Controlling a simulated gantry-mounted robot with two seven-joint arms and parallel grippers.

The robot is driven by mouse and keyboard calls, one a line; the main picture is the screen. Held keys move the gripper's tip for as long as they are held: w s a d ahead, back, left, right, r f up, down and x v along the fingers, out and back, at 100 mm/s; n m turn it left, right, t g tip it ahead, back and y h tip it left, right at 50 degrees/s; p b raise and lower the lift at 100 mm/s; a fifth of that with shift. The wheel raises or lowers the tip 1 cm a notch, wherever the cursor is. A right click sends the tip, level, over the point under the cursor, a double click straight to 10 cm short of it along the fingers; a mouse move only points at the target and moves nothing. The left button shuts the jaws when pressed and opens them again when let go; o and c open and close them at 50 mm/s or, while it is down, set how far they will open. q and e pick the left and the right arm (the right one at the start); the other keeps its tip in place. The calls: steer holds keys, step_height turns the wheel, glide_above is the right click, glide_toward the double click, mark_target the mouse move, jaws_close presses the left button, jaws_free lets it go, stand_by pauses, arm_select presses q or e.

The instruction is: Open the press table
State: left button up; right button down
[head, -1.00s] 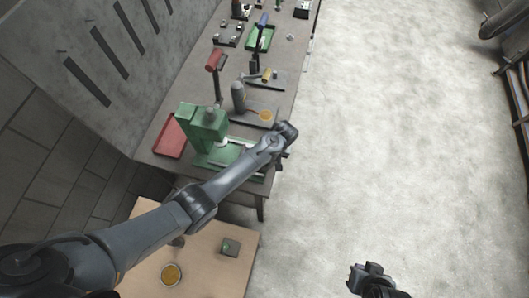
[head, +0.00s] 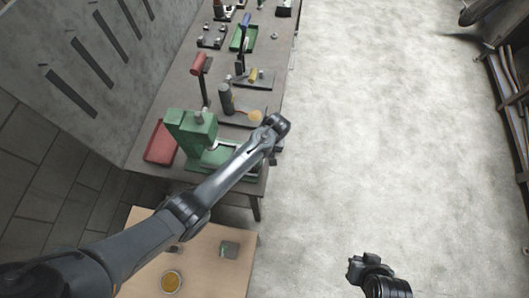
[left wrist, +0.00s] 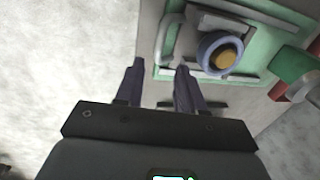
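The green press (head: 193,130) stands on the near end of the long workbench. Its green base (head: 233,158) is partly hidden behind my left arm. In the left wrist view the press base (left wrist: 262,22) fills the upper right, with a grey plate and a blue ring with a yellow centre (left wrist: 226,58) on it.
A red tray (head: 161,142) lies left of the press. A grey bottle (head: 225,98), a red-topped lever (head: 200,66) and a green tray (head: 244,38) stand farther back. A wooden table (head: 205,268) is in front.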

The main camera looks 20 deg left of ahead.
arm_select(q)
step_height(320, 180, up, 7)
steer(key=d, duration=0.1)
steer(key=shift+f, duration=0.15)
steer(key=shift+w, duration=0.1)
stand_by(0.3)
